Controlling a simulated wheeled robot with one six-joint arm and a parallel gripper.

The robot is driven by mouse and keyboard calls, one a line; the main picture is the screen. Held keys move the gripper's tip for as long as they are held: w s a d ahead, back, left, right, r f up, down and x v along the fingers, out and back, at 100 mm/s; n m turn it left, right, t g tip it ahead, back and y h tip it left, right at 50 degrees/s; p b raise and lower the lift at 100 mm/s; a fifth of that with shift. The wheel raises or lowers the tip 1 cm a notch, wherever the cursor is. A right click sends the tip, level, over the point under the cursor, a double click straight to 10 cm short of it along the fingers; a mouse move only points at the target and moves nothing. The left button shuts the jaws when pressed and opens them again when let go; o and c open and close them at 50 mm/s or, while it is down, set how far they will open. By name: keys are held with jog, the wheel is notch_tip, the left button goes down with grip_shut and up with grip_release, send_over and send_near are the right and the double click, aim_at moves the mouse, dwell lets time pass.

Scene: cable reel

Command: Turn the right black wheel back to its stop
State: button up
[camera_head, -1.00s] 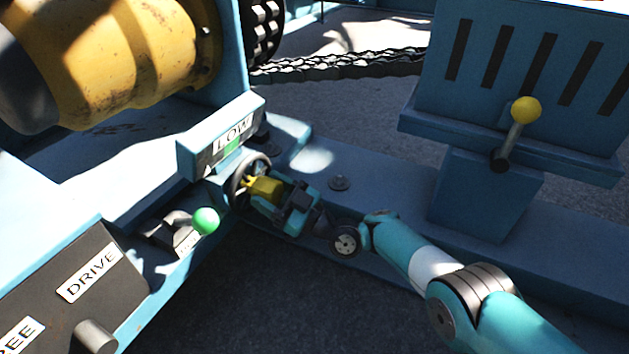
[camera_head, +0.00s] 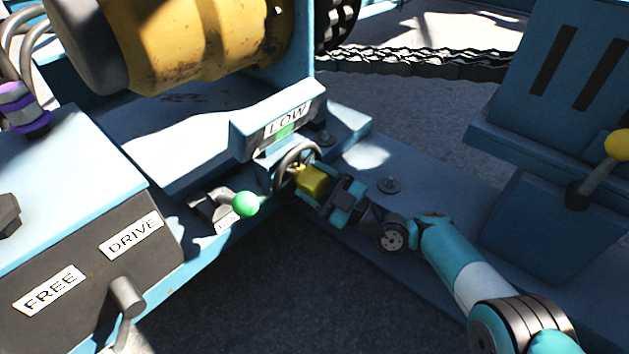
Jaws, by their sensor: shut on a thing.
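The black wheel (camera_head: 281,183) is a thin dark ring standing upright below the LOW sign (camera_head: 287,119). My gripper (camera_head: 299,171), with a yellow part behind its fingers, reaches it from the right and is shut on the wheel. The fingertips and the exact spot they hold are small and partly hidden. A green patch shows just under the LOW lettering. No other black hand wheel is clearly visible.
A lever with a green ball (camera_head: 245,204) stands close left of the wheel. A box with DRIVE (camera_head: 133,235) and FREE labels and a grey handle (camera_head: 127,297) is at lower left. A yellow-knobbed lever (camera_head: 618,145) is at right.

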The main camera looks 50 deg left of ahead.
aim_at(315, 173)
jog(key=shift+s, duration=0.15)
jog(key=o, duration=1.1)
jog(key=shift+o, duration=0.9)
jog(key=shift+r, duration=0.1)
notch_tip(315, 173, up, 20)
jog(key=p, duration=1.5)
jog(key=shift+c, duration=0.4)
